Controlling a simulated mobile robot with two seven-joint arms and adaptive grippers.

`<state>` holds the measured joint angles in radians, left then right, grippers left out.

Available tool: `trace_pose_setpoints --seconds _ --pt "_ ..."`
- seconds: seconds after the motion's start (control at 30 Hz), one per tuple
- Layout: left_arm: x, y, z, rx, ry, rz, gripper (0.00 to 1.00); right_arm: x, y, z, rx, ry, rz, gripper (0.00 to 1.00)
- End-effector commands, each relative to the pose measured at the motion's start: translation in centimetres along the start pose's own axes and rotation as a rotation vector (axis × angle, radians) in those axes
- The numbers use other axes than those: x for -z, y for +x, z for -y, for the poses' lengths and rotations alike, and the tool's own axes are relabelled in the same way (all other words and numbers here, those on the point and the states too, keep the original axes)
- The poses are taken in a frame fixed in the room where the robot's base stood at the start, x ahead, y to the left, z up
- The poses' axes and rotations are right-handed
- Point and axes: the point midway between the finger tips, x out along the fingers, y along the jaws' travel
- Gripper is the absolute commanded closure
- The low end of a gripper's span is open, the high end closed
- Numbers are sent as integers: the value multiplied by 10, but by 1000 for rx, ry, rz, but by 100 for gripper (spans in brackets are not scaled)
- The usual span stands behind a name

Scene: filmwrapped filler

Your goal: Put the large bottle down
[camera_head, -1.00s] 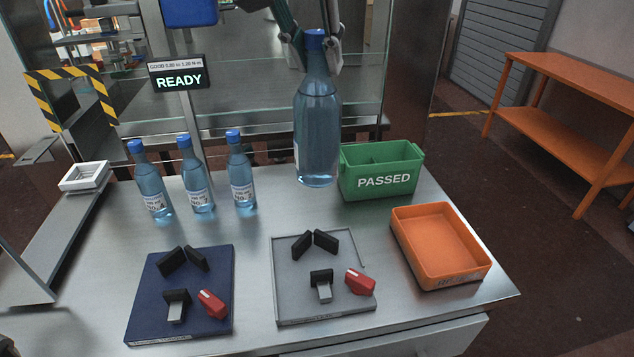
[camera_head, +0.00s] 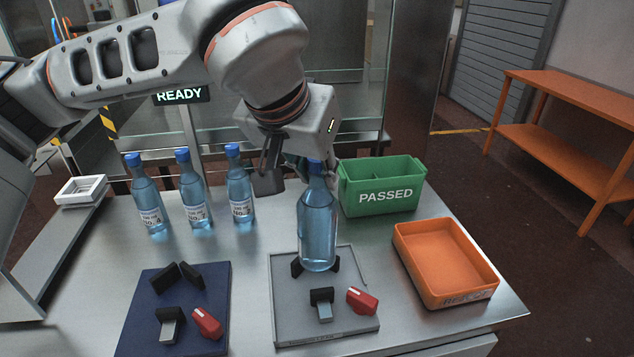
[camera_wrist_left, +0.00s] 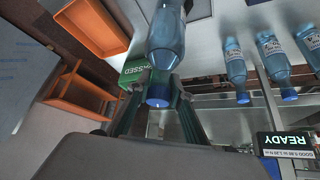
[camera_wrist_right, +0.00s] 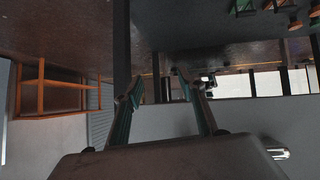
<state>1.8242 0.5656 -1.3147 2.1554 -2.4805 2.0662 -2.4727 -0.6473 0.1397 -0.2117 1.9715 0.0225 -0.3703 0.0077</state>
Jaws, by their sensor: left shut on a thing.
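The large bottle (camera_head: 318,228) is clear blue with a blue cap and is upright over the back part of the grey fixture plate (camera_head: 285,327). Its lower end is in front of the plate's black angled blocks; I cannot tell whether it touches the plate. My left gripper (camera_head: 300,165) is shut on the bottle's neck, just below the cap. In the left wrist view the fingers (camera_wrist_left: 158,92) close around the neck of the large bottle (camera_wrist_left: 166,42). My right gripper (camera_wrist_right: 155,85) shows only in its own wrist view, with its fingers apart and nothing between them.
Three smaller labelled bottles (camera_head: 194,190) stand at the back left. A dark blue fixture plate (camera_head: 150,300) lies left of the grey one. A green PASSED box (camera_head: 385,197) and an orange tray (camera_head: 447,290) stand to the right. A white frame (camera_head: 80,190) is at the far left.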

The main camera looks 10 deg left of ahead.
Motion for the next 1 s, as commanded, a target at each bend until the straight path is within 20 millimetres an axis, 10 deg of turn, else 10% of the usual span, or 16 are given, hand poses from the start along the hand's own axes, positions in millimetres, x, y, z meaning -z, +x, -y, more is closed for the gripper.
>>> trace_pose_setpoints --seconds 0.43,0.47,0.53,1.0 --pt "-10 16 0 -1 0 -3 100 -2 2 -1 -2 -3 2 60" --pt "-11 17 0 0 1 1 76 -2 2 -1 -2 -3 2 60" --pt "-11 17 0 0 0 1 62 -2 2 -1 -3 -3 2 60" --pt "-9 6 0 0 1 -4 62 0 1 -2 -3 -2 -1 60"
